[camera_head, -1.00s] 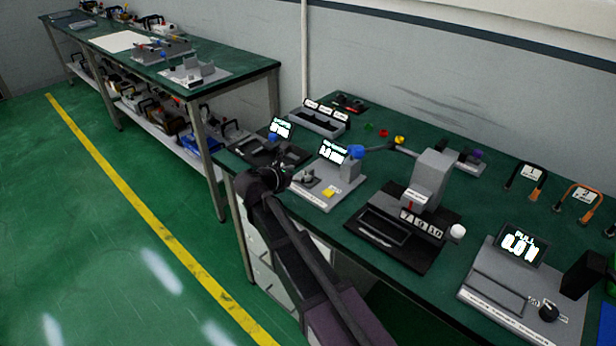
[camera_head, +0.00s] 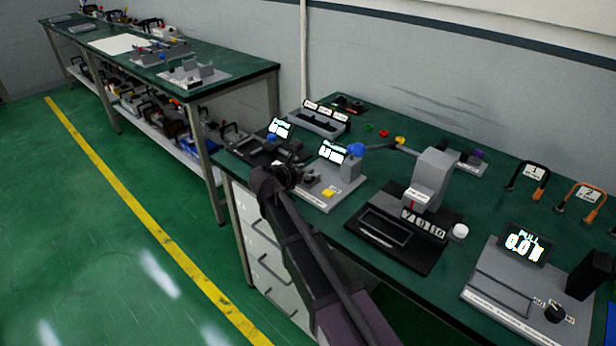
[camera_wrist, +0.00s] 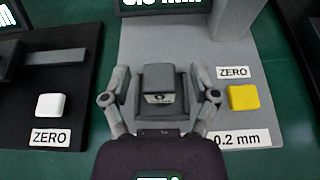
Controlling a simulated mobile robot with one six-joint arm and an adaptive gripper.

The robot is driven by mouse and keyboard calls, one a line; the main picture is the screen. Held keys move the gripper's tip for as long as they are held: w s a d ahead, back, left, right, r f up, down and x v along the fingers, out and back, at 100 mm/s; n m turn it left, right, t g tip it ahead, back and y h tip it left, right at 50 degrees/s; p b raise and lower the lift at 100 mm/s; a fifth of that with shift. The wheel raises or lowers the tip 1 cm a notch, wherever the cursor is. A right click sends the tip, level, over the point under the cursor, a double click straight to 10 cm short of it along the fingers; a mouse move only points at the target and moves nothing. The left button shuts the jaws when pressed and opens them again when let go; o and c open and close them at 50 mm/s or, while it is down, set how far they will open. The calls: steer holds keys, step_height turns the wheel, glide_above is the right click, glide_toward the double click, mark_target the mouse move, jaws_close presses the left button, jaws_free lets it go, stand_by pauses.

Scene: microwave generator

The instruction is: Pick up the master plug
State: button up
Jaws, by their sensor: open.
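My gripper (camera_wrist: 160,74) is open in the wrist view, one finger on each side of a small dark grey block (camera_wrist: 158,84) with a small label on its front. The block may be the master plug, but its label is too small to read. It stands at the grey gauge base (camera_wrist: 143,43), with a visible gap to each finger. In the head view my gripper (camera_head: 296,172) is over the left part of this grey gauge, and the block is hard to make out there.
A yellow ZERO button (camera_wrist: 243,97) is right of the gripper. A black gauge with a white ZERO button (camera_wrist: 50,105) is at left. In the head view, a grey press (camera_head: 433,175) and a pull tester (camera_head: 500,285) stand further right on the green bench.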

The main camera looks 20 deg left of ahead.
mark_target(308, 169)
stand_by(0.3)
jaws_close()
steer(key=shift+r, duration=0.2)
step_height(308, 169, up, 3)
steer(key=p, duration=0.3)
steer(key=s+d+r+p, duration=0.1)
steer(key=s+d+p, duration=0.1)
steer(key=s, duration=1.3)
steer(key=shift+s+d+r, duration=0.3)
steer(key=shift+d, duration=0.4)
